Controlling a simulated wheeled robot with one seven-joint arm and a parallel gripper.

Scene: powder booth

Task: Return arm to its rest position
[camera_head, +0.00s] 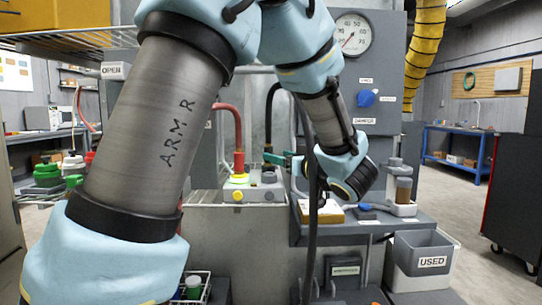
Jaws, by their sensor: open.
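My arm, with light blue joint covers and grey links, reaches from the lower left up past the top edge and back down to the right of centre. Its wrist end, light blue with black rings, hangs above the front of a grey shelf (405,226). I see nothing held.
A wooden block (322,211) and a jar (403,190) sit on the shelf. A grey bin (424,262) labelled USED is below. A gauge (351,35) hangs above. Open floor lies right.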

